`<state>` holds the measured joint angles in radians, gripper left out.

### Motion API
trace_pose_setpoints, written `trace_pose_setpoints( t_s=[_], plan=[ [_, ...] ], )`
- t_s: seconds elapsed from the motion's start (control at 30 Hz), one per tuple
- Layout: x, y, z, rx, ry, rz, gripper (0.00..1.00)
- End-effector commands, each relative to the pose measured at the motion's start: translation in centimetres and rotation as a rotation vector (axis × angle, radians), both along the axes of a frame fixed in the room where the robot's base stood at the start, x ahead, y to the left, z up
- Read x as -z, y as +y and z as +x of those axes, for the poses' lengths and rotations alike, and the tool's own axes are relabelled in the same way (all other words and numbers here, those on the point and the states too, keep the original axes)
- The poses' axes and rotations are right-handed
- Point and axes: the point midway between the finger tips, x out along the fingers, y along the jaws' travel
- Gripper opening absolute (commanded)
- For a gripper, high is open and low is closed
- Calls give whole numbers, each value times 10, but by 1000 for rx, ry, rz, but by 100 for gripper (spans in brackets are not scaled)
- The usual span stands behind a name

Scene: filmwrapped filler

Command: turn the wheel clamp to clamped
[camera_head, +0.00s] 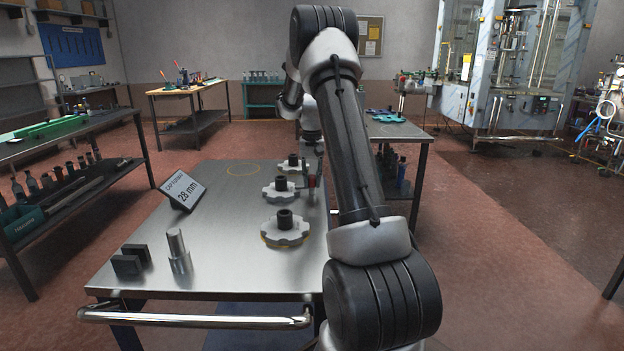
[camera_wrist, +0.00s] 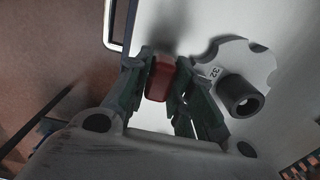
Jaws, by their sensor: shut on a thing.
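My gripper (camera_wrist: 162,78) has its two dark green fingers closed on a small red block (camera_wrist: 160,79), shown in the wrist view. In the head view my gripper (camera_head: 314,165) is low over the right side of the steel table, beside the notched wheels. A pale notched wheel (camera_wrist: 228,72) marked 32, with a dark hub, lies just right of the fingers in the wrist view. I cannot make out the wheel clamp for certain, nor tell whether the red block is part of it.
The steel table (camera_head: 225,215) carries several notched wheels, the nearest (camera_head: 285,236) at centre right. A glass-walled machine (camera_head: 510,75) stands at back right. Open floor separates the benches.

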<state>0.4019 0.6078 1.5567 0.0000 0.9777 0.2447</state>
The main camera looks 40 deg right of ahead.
Motion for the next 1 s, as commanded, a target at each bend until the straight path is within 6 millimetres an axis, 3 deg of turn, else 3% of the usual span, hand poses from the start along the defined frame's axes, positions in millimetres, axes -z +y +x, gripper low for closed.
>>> trace_pose_setpoints(
  t_s=[0.47,0.5,0.6,1.0],
  plan=[
    [-1,-1,1,17,-4,-2,0],
    [-1,-1,1,17,-4,-2,25],
    [-1,0,1,16,-3,-1,43],
    [-6,0,1,15,-2,0,45]
  ],
)
